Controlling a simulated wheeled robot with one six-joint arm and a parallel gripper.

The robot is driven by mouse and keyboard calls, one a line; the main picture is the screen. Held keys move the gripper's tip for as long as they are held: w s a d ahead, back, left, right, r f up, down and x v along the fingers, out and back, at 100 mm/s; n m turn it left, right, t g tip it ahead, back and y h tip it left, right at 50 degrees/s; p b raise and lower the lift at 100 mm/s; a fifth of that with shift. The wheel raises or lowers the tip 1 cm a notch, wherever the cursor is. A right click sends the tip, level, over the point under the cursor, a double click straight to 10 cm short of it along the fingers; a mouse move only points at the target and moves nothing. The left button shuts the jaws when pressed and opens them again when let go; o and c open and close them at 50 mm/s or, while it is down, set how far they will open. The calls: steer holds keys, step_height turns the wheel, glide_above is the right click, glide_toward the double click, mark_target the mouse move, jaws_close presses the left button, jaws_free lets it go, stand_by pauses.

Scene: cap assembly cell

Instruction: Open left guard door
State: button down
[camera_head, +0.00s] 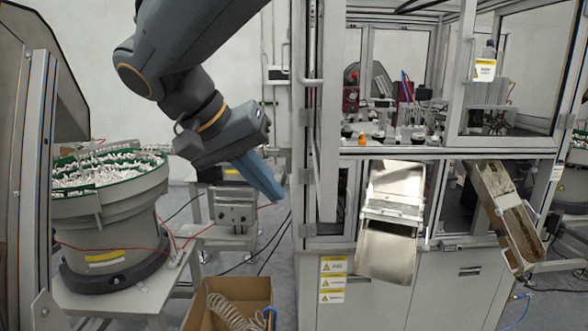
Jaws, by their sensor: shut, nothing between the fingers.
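The guarded assembly machine stands at the centre right. Its left guard door (330,110) is a tall grey framed panel at the machine's left front, seen nearly edge-on. It appears swung out, with the front opening beside it showing the fixtures inside. A light bar handle (308,62) is on its left upright. My gripper (272,190) hangs left of the door, its blue fingers shut, empty and pointing down to the right. It appears apart from the door and handle in the picture; the depth between them is hard to judge.
A bowl feeder (105,215) full of white parts stands on a table at left. A cardboard box (205,300) with a coiled hose is on the floor side in front. Metal chutes (388,250) (508,215) jut from the machine front. Cables cross the floor.

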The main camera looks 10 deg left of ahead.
steer(key=w+d+f+p, duration=0.2)
steer(key=d+f, duration=0.1)
steer(key=d, duration=0.2)
steer(key=shift+w+d+f+p, duration=0.3)
steer(key=shift+d+p, duration=0.05)
